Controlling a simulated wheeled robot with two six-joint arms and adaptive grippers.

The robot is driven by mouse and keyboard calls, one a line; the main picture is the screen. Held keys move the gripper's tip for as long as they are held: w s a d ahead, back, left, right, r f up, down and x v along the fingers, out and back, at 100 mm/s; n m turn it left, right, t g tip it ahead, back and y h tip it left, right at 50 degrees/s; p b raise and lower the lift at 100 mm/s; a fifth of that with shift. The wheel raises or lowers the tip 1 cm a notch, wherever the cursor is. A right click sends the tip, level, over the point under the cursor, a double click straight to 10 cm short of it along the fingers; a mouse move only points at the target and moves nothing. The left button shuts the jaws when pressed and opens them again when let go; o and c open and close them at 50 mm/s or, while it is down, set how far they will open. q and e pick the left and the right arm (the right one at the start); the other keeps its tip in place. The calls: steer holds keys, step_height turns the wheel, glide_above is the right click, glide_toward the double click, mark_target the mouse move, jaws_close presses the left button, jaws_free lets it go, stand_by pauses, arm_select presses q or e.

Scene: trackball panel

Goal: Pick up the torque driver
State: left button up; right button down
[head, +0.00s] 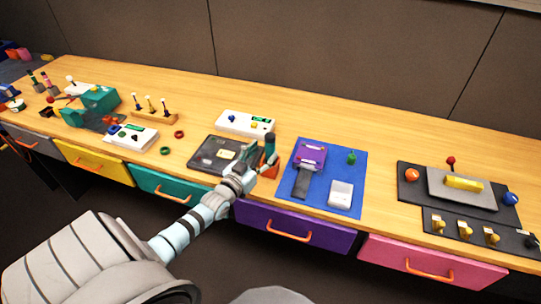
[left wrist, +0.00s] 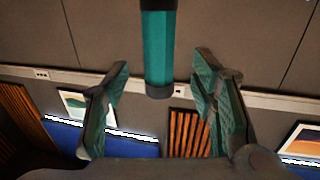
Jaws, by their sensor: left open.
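The torque driver (head: 270,147) appears to be the upright tool with a teal handle and dark ends, standing at an orange holder (head: 271,170) near the bench's front edge. The left wrist view shows its teal handle (left wrist: 158,45) upright between and beyond the fingers, with a gap on both sides. My left gripper (head: 252,163) is open and empty, just left of the driver in the head view; its two spread fingers show in the left wrist view (left wrist: 161,88). The driver's lower part is partly hidden by the gripper. My right gripper is not in view.
A dark panel (head: 206,157) lies left of the gripper, with a white box (head: 233,123) behind it. A blue mat (head: 324,196) with a purple device (head: 311,155) lies to the right. A black trackball panel (head: 412,180) is farther right. Drawers with orange handles line the front.

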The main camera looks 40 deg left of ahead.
mark_target(267, 149)
arm_select(q)
steer(key=w+b, duration=0.2)
steer(key=w+f+b, duration=0.1)
steer(key=w+b, duration=0.1)
steer(key=shift+w+a, duration=0.15)
steer(key=shift+w+r, duration=0.1)
steer(key=shift+w, duration=0.2)
steer(key=shift+r, duration=0.15)
jaws_close()
steer(key=shift+r, duration=0.15)
